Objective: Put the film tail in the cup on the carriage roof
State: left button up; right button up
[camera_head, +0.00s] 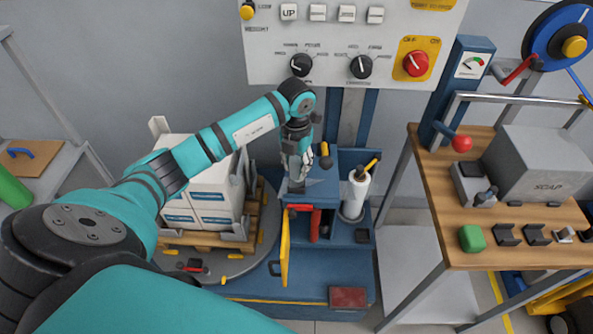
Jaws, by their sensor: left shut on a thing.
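My left gripper (297,172) is over the blue carriage roof (322,186), left of the film roll. It is shut on a small pale thing that looks like the film tail; the fingers hide most of it. I cannot make out the cup apart from the grey parts under the fingers, nor whether the tail touches it. The white film roll (355,196) stands upright at the right side of the carriage. My right gripper is not in view.
White boxes (196,196) sit on a wooden pallet (214,240) left of the carriage. A yellow gate (285,250) stands in front of the carriage. A control panel (345,45) hangs behind. A wooden bench (450,215) with a grey scrap bin (540,165) is at right.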

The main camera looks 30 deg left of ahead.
aim_at(297, 174)
pick_arm(q)
notch_tip(297, 174, down, 3)
jog(key=shift+d+p, duration=0.1)
jog(key=shift+p, duration=0.45)
jog(key=shift+f, duration=0.1)
jog(key=shift+f, duration=0.2)
jog(key=o, duration=0.9)
jog(key=shift+r, duration=0.1)
jog(key=shift+o, duration=0.2)
